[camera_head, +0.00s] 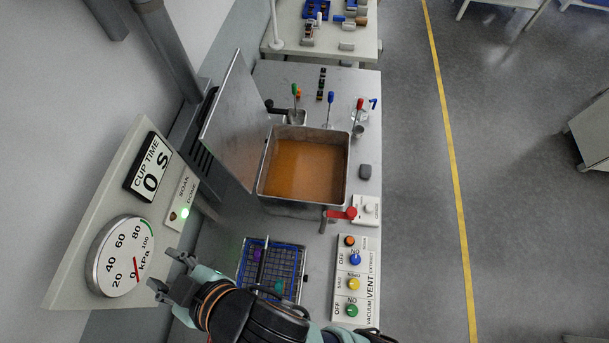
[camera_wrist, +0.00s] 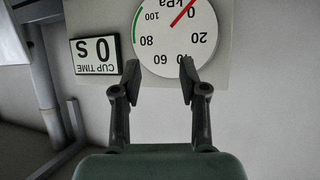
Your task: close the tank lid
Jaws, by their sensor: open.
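The tank (camera_head: 303,166) is a square metal basin holding orange-brown liquid, in the middle of the head view. Its lid (camera_head: 236,122) is a flat metal panel standing raised and tilted along the tank's left side, so the tank is open on top. My gripper (camera_head: 166,271) is at the lower left of the head view, in front of the gauge panel and apart from the lid and tank. In the wrist view my gripper (camera_wrist: 159,80) is open, with nothing between its fingers. The lid is not in the wrist view.
The pressure gauge (camera_head: 122,257) and cup time display (camera_head: 148,168) are close to my gripper. A blue-edged basket (camera_head: 272,268) lies below the tank. A red-handled valve (camera_head: 340,213) and a button panel (camera_head: 352,284) are at the right. Several colour-handled tools stand behind the tank.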

